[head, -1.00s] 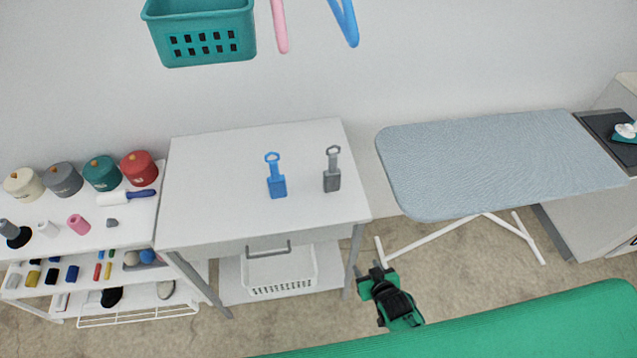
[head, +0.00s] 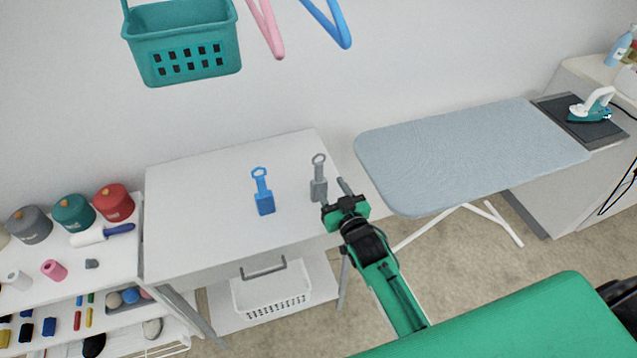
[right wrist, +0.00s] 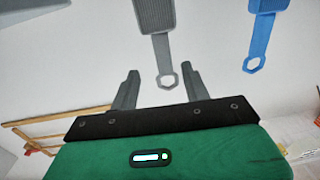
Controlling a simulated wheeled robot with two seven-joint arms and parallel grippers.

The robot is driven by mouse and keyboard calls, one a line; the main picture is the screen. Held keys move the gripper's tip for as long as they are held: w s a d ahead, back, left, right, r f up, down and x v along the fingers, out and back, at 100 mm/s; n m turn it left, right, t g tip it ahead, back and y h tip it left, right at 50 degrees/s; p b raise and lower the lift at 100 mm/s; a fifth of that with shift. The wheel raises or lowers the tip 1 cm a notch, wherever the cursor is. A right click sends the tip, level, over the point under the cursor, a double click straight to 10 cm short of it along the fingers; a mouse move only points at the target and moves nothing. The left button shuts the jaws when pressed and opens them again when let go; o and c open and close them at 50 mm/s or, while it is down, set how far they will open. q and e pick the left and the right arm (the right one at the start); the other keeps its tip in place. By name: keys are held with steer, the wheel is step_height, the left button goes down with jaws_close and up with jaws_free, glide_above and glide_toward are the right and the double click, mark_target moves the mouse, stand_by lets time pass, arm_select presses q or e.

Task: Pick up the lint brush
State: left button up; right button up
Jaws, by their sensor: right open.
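Two flat brushes with ring-ended handles lie on the white table (head: 205,215): a grey one (head: 319,190) near its right edge and a blue one (head: 264,203) left of it. I cannot tell which is meant as the lint brush. My right gripper (head: 337,198) is open and empty beside the grey brush at the table's right edge. In the right wrist view, the grey brush's handle ring (right wrist: 167,80) shows between the spread fingertips (right wrist: 162,76); contact is not visible. The blue brush (right wrist: 262,35) shows at right there. My left gripper is not in view.
A blue-grey ironing board (head: 465,155) stands right of the table, with an iron (head: 593,105) beyond it. A shelf cart (head: 120,255) with yarn cones and a roller is at left. A teal basket (head: 185,45) hangs above. The table around the brushes is clear.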

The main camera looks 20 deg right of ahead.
mark_target(320, 174)
steer(key=shift+w+a, duration=0.1)
steer(key=shift+w, duration=0.95)
steer(key=w+p, duration=0.1)
steer(key=w, duration=0.1)
steer(key=w+a+p, duration=0.1)
steer(key=w, duration=0.1)
steer(key=shift+w, duration=0.5)
jaws_close()
